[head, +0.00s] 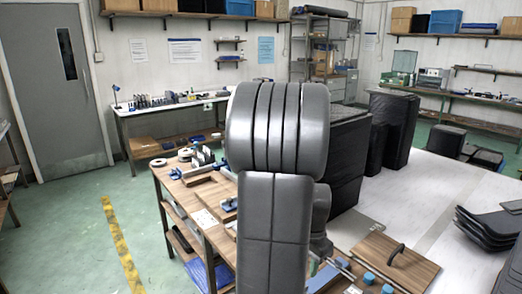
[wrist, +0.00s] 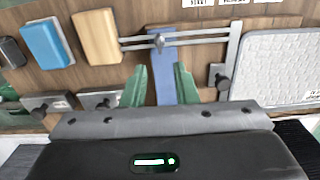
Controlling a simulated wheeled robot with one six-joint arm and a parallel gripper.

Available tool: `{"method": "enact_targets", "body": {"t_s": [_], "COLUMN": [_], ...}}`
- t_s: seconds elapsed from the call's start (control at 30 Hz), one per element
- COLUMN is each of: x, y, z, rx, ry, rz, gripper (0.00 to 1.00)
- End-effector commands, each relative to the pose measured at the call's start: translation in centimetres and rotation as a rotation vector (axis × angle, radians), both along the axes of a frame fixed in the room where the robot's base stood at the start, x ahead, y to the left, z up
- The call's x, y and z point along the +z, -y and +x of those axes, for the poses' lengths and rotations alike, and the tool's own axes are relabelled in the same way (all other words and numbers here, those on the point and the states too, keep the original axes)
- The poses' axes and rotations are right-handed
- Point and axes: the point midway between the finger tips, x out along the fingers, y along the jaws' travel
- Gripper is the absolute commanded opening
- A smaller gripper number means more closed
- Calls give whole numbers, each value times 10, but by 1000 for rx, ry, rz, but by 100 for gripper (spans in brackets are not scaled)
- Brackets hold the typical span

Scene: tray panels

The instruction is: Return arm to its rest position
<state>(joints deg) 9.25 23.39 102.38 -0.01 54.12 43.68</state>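My gripper (wrist: 161,82) shows in the wrist view as two green fingers, spread apart. A flat blue strip (wrist: 162,66) shows in the gap between them and seems to lie beyond the fingertips on a brown wooden surface (wrist: 190,55). I see nothing clamped. In the head view my grey arm stands upright in the middle and hides what is behind it. The gripper itself cannot be made out there.
A wooden workbench (head: 205,200) with tools stands left of my arm. A white table (head: 440,180) on the right carries black panels (head: 393,125) and a wooden board with a handle (head: 395,262).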

Motion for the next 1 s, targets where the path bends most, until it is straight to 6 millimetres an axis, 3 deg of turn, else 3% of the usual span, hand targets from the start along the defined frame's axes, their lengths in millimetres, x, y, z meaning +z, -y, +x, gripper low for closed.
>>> {"method": "enact_targets", "body": {"t_s": [0.3, 0.4, 1.0], "x": [66, 37, -79], "y": [0, 0, 0], "z": [0, -1, -2], "rx": [0, 0, 0], "ry": [4, -7, -7], "rz": [-1, 1, 1], "gripper": [27, 27, 27]}}
